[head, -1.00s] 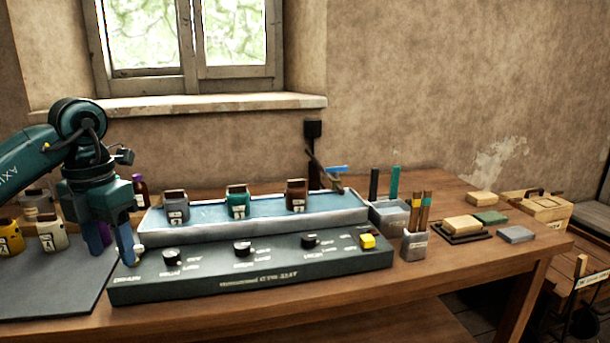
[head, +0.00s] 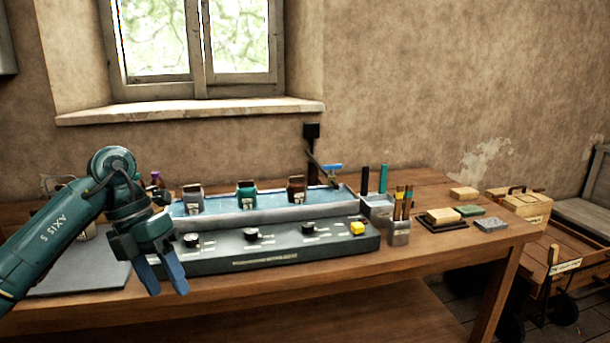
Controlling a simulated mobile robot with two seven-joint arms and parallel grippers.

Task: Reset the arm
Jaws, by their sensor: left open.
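My left gripper (head: 168,282) is open and empty, its two blue fingers pointing down in front of the table's front edge. It is at the left of the head view, in front of the left end of the dark control panel (head: 262,255). My left arm (head: 58,232) comes in from the lower left. My right gripper is not in view.
A grey cup (head: 399,235) of brushes and several blocks stand right on the wooden table (head: 425,272). A grey mat (head: 82,277) lies left, partly hidden by my arm.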

